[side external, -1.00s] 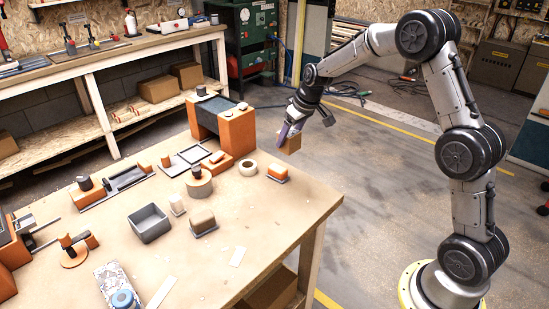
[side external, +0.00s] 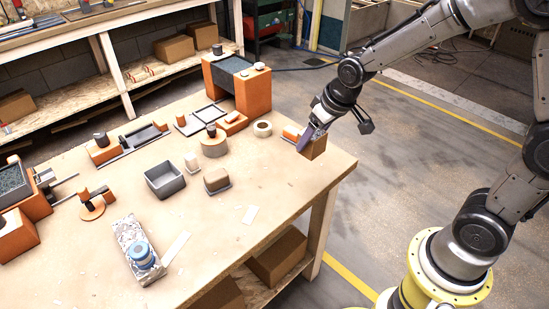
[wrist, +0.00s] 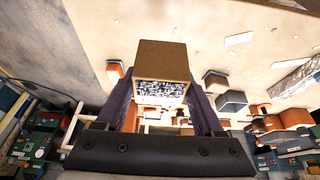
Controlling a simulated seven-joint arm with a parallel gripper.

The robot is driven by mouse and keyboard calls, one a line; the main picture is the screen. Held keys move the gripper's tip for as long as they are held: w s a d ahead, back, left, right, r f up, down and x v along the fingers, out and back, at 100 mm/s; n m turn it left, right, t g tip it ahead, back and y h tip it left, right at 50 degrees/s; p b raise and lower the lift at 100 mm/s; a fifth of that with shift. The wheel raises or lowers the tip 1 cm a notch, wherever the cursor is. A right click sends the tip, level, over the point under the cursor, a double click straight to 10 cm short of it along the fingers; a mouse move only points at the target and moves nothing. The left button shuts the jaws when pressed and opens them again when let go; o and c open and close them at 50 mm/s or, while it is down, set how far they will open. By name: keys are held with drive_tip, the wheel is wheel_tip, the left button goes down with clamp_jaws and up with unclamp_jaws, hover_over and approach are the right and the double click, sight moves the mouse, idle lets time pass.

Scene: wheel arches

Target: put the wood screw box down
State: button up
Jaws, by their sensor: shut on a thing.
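The wood screw box is a small brown cardboard box (side external: 316,147) at the far right part of the workbench top (side external: 285,205). My gripper (side external: 308,136) has its purple fingers shut on it. In the wrist view the box (wrist: 162,60) sits between the two fingers (wrist: 160,105), with a speckled picture label on the side facing the camera. The box is low over the bench or on it; I cannot tell whether its underside touches. It looks about upright.
The bench's right edge is close; bare bench lies in front.

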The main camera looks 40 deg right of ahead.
drive_tip(key=w+f, duration=0.3)
drive_tip(key=w, duration=0.1)
drive_tip(key=w+f, duration=0.3)
drive_tip(key=w, duration=0.1)
drive_tip(key=w+f, duration=0.2)
drive_tip(key=w, duration=0.2)
drive_tip(key=shift+w+f, duration=0.2)
drive_tip(key=shift+f, duration=0.2)
drive_tip(key=shift+w+f, duration=0.3)
drive_tip(key=shift+f, duration=0.05)
drive_tip(key=shift+w+f, duration=0.1)
drive_tip(key=shift+f, duration=1.45)
drive_tip(key=shift+f, duration=0.2)
drive_tip(key=o, duration=1.6)
